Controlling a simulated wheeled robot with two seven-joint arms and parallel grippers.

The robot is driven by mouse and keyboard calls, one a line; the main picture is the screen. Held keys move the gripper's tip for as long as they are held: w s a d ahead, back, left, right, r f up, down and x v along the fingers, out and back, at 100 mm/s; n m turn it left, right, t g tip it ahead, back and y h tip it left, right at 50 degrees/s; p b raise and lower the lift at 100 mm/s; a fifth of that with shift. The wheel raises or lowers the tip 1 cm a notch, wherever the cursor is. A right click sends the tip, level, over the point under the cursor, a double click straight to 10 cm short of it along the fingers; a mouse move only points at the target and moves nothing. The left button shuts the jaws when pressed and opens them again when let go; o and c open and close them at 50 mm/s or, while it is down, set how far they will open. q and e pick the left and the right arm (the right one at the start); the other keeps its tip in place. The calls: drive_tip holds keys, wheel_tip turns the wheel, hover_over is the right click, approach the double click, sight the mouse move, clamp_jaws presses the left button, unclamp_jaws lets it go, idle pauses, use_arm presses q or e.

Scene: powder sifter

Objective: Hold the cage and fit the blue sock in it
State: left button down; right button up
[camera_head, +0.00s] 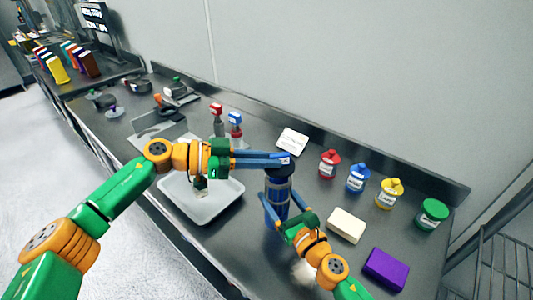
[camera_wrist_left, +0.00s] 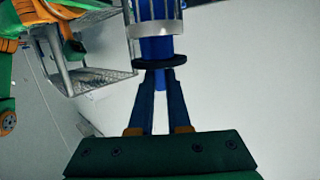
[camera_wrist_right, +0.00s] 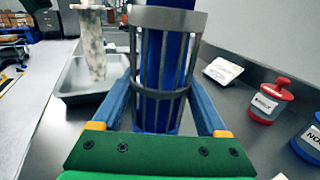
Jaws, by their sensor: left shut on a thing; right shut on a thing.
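The cage (camera_head: 278,197) stands upright as a grey barred cylinder near the front of the bench. It also shows in the right wrist view (camera_wrist_right: 146,98). The blue sock (camera_wrist_right: 169,58) is inside it, seen between the bars. My left gripper (camera_head: 284,159) is shut at the sock's top end. In the left wrist view its fingers (camera_wrist_left: 159,72) close on a blue part beside a dark collar (camera_wrist_left: 159,64), close to the cage's end band. My right gripper (camera_head: 288,222) has its fingers on either side of the cage. Whether the collar touches the cage rim is unclear.
A white tray (camera_head: 222,203) lies left of the cage, with a mottled pale thing (camera_wrist_right: 92,45) over it. Red (camera_head: 329,164), blue (camera_head: 357,178), yellow (camera_head: 390,194) and green (camera_head: 432,214) jars stand right. Cream (camera_head: 346,226) and purple (camera_head: 385,268) blocks lie nearer.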

use_arm(q)
drive_tip(key=shift+f, duration=0.6)
drive_tip(key=shift+f, duration=0.1)
drive_tip(key=shift+f, duration=0.3)
drive_tip(key=c, duration=0.8)
unclamp_jaws()
drive_tip(key=v, duration=1.2)
